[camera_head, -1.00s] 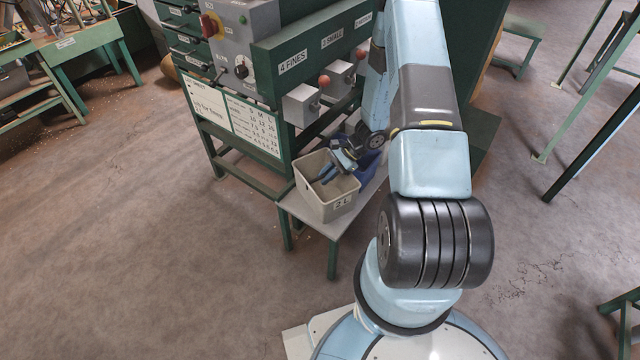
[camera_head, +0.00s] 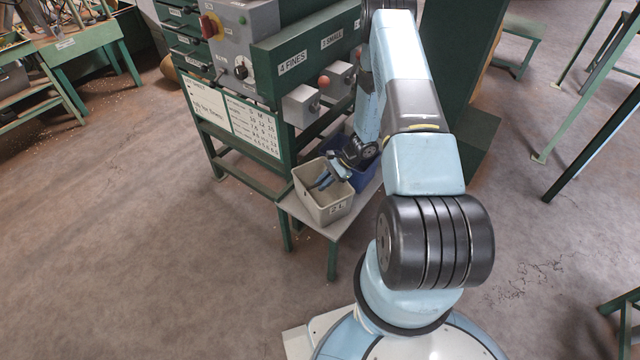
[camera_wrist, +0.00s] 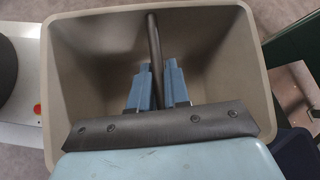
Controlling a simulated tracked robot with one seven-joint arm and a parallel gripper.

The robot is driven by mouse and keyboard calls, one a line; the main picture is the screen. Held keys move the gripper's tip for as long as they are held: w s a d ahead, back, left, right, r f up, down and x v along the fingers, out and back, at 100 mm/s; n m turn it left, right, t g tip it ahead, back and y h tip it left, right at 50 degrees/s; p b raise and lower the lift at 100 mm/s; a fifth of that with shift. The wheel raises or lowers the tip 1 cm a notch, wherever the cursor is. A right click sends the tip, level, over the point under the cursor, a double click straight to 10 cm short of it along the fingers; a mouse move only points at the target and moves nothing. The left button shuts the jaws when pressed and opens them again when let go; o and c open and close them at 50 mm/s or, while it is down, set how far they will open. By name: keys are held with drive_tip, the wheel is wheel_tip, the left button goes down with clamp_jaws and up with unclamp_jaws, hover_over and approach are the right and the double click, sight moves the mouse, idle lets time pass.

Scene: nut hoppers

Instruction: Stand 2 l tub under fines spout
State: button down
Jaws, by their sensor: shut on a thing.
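The beige tub (camera_head: 322,208), marked "2 L", is upright at the left end of the grey shelf (camera_head: 340,225). I cannot tell whether its base touches the shelf. The fines spout (camera_head: 300,106) is a grey box below the "4 FINES" label, above and slightly left of the tub. My gripper (camera_head: 323,181) reaches down inside the tub. In the wrist view, its blue fingers (camera_wrist: 158,80) are shut on the dark bar (camera_wrist: 154,45) across the tub. The tub (camera_wrist: 238,70) looks empty where its inside shows.
A blue tub (camera_head: 366,181) stands close behind and right of the beige tub, partly hidden by my arm. The "3 SMALL" spout (camera_head: 341,80) is right of the fines spout. Green frame legs border the shelf. The floor (camera_head: 150,230) at left is clear.

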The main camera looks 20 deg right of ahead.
drive_tip(key=c, duration=1.1)
unclamp_jaws()
drive_tip(key=v, duration=1.2)
